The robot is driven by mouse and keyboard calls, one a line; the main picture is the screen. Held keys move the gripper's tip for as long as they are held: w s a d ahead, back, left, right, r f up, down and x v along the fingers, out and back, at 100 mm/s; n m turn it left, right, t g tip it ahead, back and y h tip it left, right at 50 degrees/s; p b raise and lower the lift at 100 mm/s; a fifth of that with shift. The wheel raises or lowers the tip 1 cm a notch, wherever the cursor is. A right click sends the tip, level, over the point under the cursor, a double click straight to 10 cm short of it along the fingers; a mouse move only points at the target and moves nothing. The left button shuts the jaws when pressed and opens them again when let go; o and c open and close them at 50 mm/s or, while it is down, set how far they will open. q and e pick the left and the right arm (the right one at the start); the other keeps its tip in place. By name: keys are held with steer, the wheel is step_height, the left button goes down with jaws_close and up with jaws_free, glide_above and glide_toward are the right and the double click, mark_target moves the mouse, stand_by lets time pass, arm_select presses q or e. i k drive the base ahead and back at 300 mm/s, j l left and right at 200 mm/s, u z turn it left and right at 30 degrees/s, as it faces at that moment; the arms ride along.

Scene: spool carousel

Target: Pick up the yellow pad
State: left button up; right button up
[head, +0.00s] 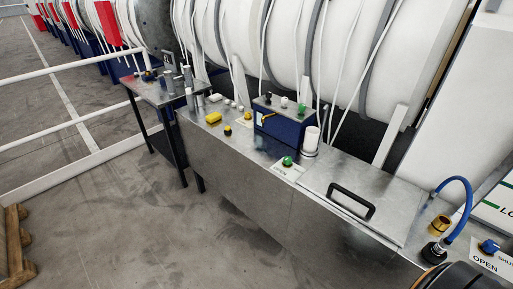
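A small yellow block that looks like the yellow pad (213,117) lies on the metal bench top near its left end, close to the front edge. It is small in the picture, so its surface detail is hard to tell. Neither of my grippers shows in the head view.
A side table (150,90) stands left. Large white rolls stand behind.

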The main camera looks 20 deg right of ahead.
mark_target(214, 116)
steer(key=i+j+u, duration=0.25)
steer(key=i, duration=0.3)
steer(key=i+u, duration=0.3)
steer(key=i, duration=0.2)
steer(key=i+j+z, duration=0.1)
steer(key=i, duration=0.5)
steer(key=i+j, duration=0.1)
steer(key=i, duration=0.55)
steer(key=i+j+z, duration=0.15)
steer(key=i, duration=0.45)
steer(key=i+j+z, duration=0.1)
steer(key=i+z, duration=0.2)
steer(key=z, duration=0.2)
steer(key=i+j+z, duration=0.25)
steer(key=z, duration=0.2)
steer(key=i+j+z, duration=0.3)
steer(key=z, duration=0.2)
steer(key=i+j+z, duration=0.15)
steer(key=j+z, duration=0.3)
steer(key=i+j+z, duration=0.1)
steer(key=j+z, duration=0.4)
